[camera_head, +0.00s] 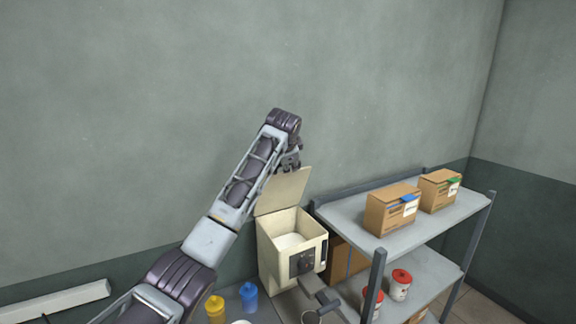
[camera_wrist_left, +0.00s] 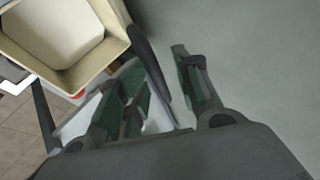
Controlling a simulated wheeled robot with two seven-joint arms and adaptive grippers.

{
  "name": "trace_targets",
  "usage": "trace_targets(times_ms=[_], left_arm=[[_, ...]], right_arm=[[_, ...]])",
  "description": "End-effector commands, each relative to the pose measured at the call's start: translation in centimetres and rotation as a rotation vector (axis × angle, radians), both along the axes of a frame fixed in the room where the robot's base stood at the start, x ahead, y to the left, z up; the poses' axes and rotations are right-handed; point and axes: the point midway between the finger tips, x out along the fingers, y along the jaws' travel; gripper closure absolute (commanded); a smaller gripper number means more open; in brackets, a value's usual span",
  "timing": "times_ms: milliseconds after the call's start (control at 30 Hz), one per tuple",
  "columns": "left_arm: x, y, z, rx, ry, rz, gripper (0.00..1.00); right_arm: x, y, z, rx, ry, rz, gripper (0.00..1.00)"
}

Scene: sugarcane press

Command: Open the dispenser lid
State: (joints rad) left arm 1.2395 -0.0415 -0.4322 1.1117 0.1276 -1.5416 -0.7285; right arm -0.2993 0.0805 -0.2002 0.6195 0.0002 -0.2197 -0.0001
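The dispenser (camera_head: 289,262) is a cream box, open at the top, with pale contents inside and a dark front fitting. Its lid (camera_head: 283,192) stands raised and tilted up at the back of the opening. My left gripper (camera_head: 291,161) is at the lid's upper edge; touching cannot be told. The dispenser's open top (camera_wrist_left: 62,32) shows at the upper left there. My right gripper is not in view.
A grey shelf (camera_head: 350,214) stands right of the dispenser, with two cardboard boxes (camera_head: 392,209) on top and red-lidded cans (camera_head: 400,284) below. A yellow bottle (camera_head: 215,309) and a blue bottle (camera_head: 249,296) stand left of the dispenser. The wall behind is bare.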

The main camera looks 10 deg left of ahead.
Motion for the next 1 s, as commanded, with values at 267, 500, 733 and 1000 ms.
trace_targets(times_ms=[267,500,733,1000], left_arm=[[-2.1,-0.1,2.2,-0.001,-0.004,-0.001,0.67],[-4.5,-0.2,4.5,-0.001,-0.003,-0.001,0.67],[-6.7,-0.3,6.6,0.000,-0.002,-0.002,0.67],[-7.8,-0.4,7.6,0.000,-0.002,-0.002,0.67]], right_arm=[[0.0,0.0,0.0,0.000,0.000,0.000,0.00],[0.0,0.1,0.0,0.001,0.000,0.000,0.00],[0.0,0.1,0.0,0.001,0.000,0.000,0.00],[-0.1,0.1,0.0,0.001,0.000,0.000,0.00]])
